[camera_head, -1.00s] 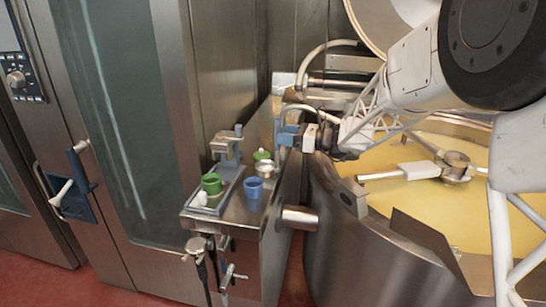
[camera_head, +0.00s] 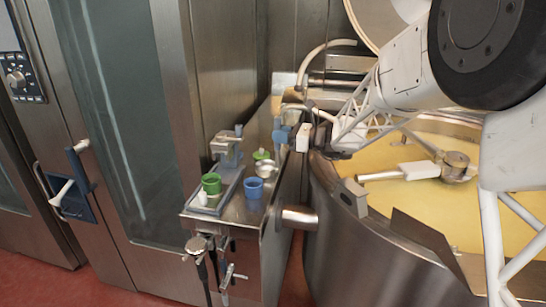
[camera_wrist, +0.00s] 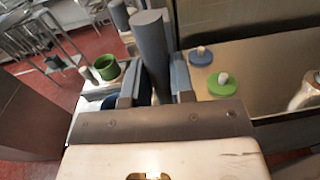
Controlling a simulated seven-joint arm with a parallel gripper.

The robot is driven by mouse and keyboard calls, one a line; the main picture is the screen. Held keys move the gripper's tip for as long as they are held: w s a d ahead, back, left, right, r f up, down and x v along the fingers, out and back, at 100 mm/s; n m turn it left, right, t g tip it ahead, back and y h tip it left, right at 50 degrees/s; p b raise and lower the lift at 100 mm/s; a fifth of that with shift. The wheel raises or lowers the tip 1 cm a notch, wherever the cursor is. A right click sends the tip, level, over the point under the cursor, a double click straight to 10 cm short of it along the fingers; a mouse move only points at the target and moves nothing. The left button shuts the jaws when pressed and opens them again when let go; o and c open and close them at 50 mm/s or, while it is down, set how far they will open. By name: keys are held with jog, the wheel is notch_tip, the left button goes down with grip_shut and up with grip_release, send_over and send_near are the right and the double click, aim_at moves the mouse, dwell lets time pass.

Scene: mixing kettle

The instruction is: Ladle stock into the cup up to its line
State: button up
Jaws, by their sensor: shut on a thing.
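My gripper (camera_head: 284,134) is at the back right of the steel side counter and is also in the wrist view (camera_wrist: 155,90). Its fingers are shut on a grey cylindrical handle (camera_wrist: 150,50), which I take to be the ladle's. The blue cup stands upright, mostly hidden by a finger in the wrist view. Its line and contents cannot be made out. Yellow stock (camera_head: 405,215) fills the kettle (camera_head: 345,250) at right.
A clamp-like fixture (camera_head: 226,145) stands at the counter's back left. A mixer arm (camera_head: 415,171) crosses the stock.

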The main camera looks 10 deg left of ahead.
jog(key=shift+r, duration=3)
grip_shut()
jog(key=shift+d, duration=0.1)
jog(key=w+d, duration=0.2)
jog(key=d, duration=1.7)
jog(key=w+d+r, duration=0.1)
jog(key=w+d, duration=0.1)
jog(key=d, duration=1.7)
jog(key=shift+w, duration=0.35)
jog(key=shift+a, duration=0.1)
notch_tip(320, 180, down, 19)
jog(key=a+h, duration=0.1)
jog(key=a, duration=0.1)
jog(key=shift+a+h, duration=0.15)
jog(key=shift+h, duration=0.25)
jog(key=shift+w+f, duration=0.1)
jog(key=shift+f, duration=0.05)
